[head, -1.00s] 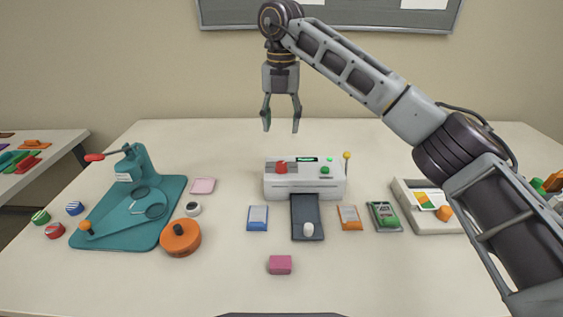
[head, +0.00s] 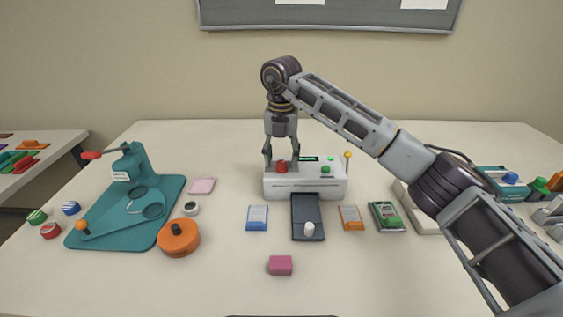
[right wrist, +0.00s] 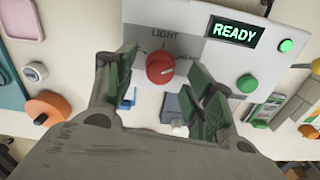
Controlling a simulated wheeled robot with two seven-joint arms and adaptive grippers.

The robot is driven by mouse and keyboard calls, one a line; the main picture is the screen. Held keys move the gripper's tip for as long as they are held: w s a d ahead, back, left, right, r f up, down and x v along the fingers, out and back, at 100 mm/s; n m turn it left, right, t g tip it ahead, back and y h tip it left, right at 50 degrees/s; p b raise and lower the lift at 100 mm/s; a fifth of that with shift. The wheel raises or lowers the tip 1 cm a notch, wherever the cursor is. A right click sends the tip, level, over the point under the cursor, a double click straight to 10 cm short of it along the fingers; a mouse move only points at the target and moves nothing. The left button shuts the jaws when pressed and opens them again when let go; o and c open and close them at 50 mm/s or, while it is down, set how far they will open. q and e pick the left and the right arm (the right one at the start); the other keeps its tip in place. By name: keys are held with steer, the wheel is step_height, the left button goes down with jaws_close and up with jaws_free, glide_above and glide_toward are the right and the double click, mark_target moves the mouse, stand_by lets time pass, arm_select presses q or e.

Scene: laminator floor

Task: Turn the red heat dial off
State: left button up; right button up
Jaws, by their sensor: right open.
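The red heat dial (head: 281,168) sits on the top left of the white laminator (head: 318,186). In the right wrist view the dial (right wrist: 160,68) is a round red knob on a pale plate. The word LIGHT shows above it, and lettering to its right is too small to read. My right gripper (head: 281,153) points down over the dial. Its open fingers (right wrist: 165,80) stand either side of the dial, apart from it as far as I can tell. The laminator's display (right wrist: 234,33) reads READY. My left gripper is not in view.
A green button (head: 325,169) and a lit green lamp (right wrist: 286,45) are right of the dial. A yellow-tipped lever (head: 348,156) rises at the laminator's right end. A dark tray (head: 307,205) lies in front. A teal punch (head: 135,165) stands left.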

steer(key=shift+f, duration=0.85)
steer(key=shift+c, duration=0.3)
steer(key=c, duration=1)
